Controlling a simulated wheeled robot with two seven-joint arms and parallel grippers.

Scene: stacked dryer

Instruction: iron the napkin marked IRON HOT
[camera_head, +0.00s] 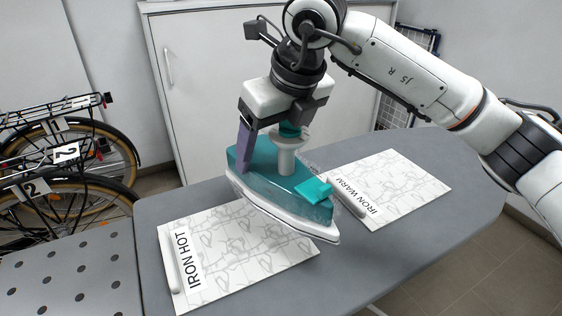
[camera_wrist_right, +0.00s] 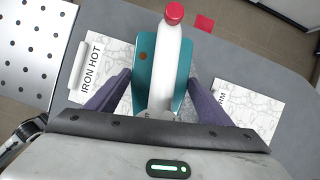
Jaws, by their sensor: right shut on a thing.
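The napkin marked IRON HOT (camera_head: 240,250) lies flat on the grey ironing board (camera_head: 400,250), its label along its left edge; it also shows at the left of the right wrist view (camera_wrist_right: 108,60). The teal iron (camera_head: 262,172), with a pale soleplate, is in my right gripper (camera_head: 272,142), its nose toward the lower right. It appears raised and slightly tilted, covering the napkin's upper right part. In the right wrist view the purple fingers of my right gripper (camera_wrist_right: 158,98) stand either side of the iron's white handle (camera_wrist_right: 166,65). My left gripper is out of view.
A second napkin, marked IRON WARM (camera_head: 395,185), lies on the board to the right, partly behind the iron. A perforated metal plate (camera_head: 70,275) adjoins the board's left end. Bicycles (camera_head: 65,165) stand at the left, and a white cabinet (camera_head: 215,90) stands behind.

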